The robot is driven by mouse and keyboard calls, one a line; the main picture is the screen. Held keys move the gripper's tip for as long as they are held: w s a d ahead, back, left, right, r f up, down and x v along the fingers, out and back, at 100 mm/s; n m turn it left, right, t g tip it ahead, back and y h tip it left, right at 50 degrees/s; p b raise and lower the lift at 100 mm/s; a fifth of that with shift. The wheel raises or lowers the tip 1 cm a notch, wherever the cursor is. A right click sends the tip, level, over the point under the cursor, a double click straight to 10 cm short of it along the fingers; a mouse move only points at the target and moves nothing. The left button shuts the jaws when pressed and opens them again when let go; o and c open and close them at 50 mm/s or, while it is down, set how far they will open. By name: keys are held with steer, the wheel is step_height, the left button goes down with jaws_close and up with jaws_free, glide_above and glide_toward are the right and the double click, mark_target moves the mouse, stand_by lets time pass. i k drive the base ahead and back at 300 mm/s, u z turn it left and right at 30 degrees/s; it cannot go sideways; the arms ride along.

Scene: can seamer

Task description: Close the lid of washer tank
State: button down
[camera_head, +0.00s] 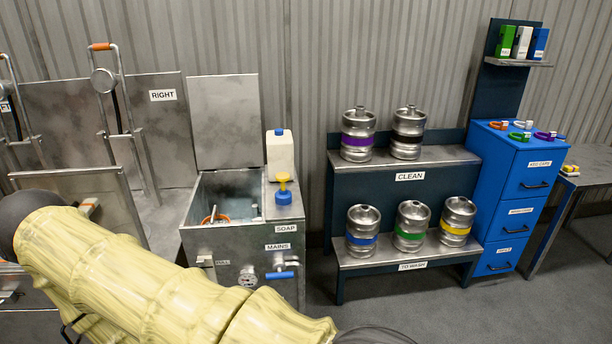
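The washer tank (205,247) is a grey metal box left of centre, with SOAP and MAINS labels on its right part. Its flat metal lid (225,118) stands upright at the back, against the wall side, so the tank is open. Inside the opening I see an orange-brown ring-like item (215,219) and a thin rod. My arm, in a pale yellow sleeve, crosses the lower left in front of the tank and hides part of its lower front. My gripper cannot be made out in this view.
A white bottle (280,153) and a blue-and-yellow soap pump (283,190) stand on the tank's right top. A blue-handled valve (280,275) juts from its front. Left are metal panels with an orange-handled frame (103,90). Right is a keg rack (405,184) and blue cabinet (512,200).

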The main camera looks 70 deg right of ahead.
mark_target(224, 113)
steer(key=z, duration=1.75)
steer(key=i, duration=0.55)
steer(key=z, duration=0.05)
